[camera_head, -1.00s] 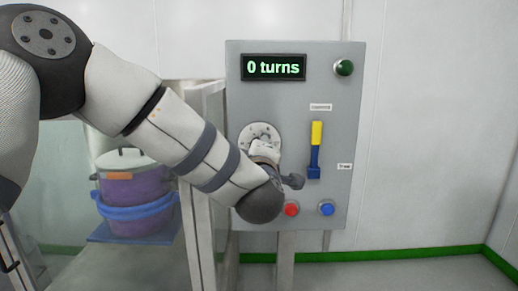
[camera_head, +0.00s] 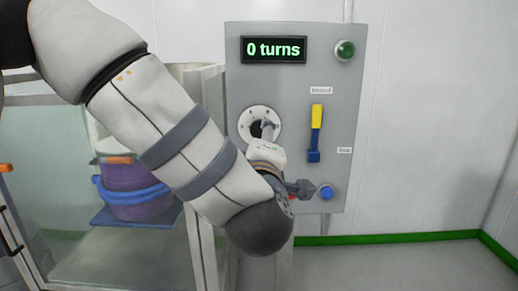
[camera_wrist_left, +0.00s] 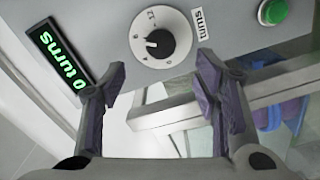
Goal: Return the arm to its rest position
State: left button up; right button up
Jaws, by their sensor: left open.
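My left arm (camera_head: 165,125) comes in from the left, in front of a grey control panel (camera_head: 345,100). My left gripper (camera_head: 270,158) is just below the round dial in the head view, partly hidden by my wrist. In the left wrist view my left gripper (camera_wrist_left: 160,80) is open and empty. The dial's dark knob (camera_wrist_left: 160,43) shows beyond the gap between the fingertips, apart from them. The dial's white plate (camera_head: 249,117) is mostly visible in the head view. My right gripper is not in view.
The panel has a display (camera_head: 273,49) reading "0 turns", a green button (camera_head: 345,49), a yellow-and-blue lever (camera_head: 316,130) and a blue button (camera_head: 326,193). A glass-sided enclosure (camera_head: 60,185) with a purple-and-blue tub (camera_head: 135,195) stands at left. Floor at right is clear.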

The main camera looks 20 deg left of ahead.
pick_arm(q)
jog(key=v, duration=0.3)
jog(key=shift+f, duration=0.1)
jog(key=s+a+f+m+g+h, duration=0.15)
jog(key=s+f+m+g, duration=0.3)
jog(key=f, duration=1.05)
jog(key=s+a+f+m+g+h, duration=0.1)
jog(key=s+f+m+g+h, duration=0.3)
jog(key=f, duration=1.2)
jog(key=s+a+f+m+g, duration=0.2)
jog(key=s+f+g, duration=0.1)
jog(key=s, duration=0.7)
jog(key=s+a+f+m+g, duration=0.2)
jog(key=s+f, duration=0.4)
jog(key=s, duration=0.4)
jog(key=s+a+f+m+g, duration=0.2)
jog(key=s+f+m+g, duration=0.2)
jog(key=s, duration=0.5)
jog(key=shift+s+a+f+g, duration=0.15)
jog(key=shift+s+f+g, duration=0.25)
jog(key=shift+g, duration=0.25)
jog(key=shift+y, duration=0.25)
